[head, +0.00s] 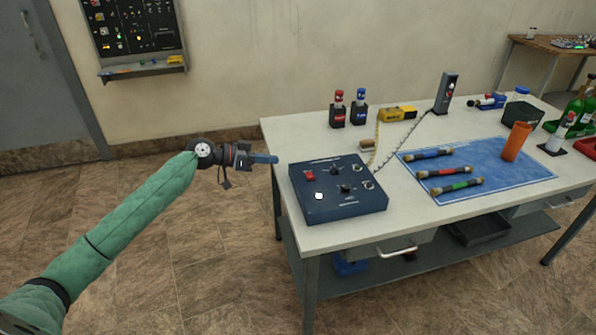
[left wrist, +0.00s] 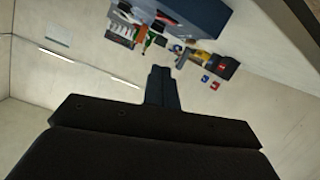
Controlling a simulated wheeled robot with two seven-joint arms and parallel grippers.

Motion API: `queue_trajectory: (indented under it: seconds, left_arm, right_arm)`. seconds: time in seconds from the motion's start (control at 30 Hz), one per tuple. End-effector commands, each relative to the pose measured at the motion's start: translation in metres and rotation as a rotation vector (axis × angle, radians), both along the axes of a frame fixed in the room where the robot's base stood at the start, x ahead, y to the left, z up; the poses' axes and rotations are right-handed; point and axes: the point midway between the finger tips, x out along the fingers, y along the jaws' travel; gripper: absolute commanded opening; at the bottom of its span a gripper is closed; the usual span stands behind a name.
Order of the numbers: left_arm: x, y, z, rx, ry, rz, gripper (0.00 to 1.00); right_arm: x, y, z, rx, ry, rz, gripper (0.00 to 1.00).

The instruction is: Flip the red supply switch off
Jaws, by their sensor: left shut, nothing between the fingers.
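The red supply switch (head: 309,175) sits at the upper left of the top face of a dark blue box (head: 338,207) on the table. I cannot tell its on or off position at this size. My left gripper (head: 273,159) is shut and empty. Its fingertips are left of the box, apart from the switch, near the table's left edge. In the left wrist view the shut fingers (left wrist: 162,76) point toward the box (left wrist: 205,12), seen upside down at the top; the switch cannot be made out there. My right gripper is not in view.
The box also carries black knobs and a lit white button (head: 319,196). A coiled cord (head: 402,139) runs behind it to an upright grey device (head: 446,92). A blue mat (head: 520,178) with banded tubes lies right. Two capped bottles (head: 338,110) (head: 359,110) stand behind.

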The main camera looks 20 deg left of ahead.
Motion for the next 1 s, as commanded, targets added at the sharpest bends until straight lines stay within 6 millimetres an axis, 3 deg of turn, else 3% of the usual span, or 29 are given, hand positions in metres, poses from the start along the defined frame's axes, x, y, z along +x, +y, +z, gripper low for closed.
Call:
queue_trajectory:
  seconds: [0.23,0.77,1.0]
  left_arm:
    - [-0.005,-0.006,0.008,0.013,-0.097,-0.067,0.00]
    - [-0.004,-0.007,0.007,0.036,-0.129,-0.076,0.00]
    - [0.009,-0.029,0.004,0.035,-0.130,-0.077,0.00]
  right_arm:
    - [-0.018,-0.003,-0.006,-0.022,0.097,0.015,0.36]
    - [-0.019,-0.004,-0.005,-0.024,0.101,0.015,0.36]
    - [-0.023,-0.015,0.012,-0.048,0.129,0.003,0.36]
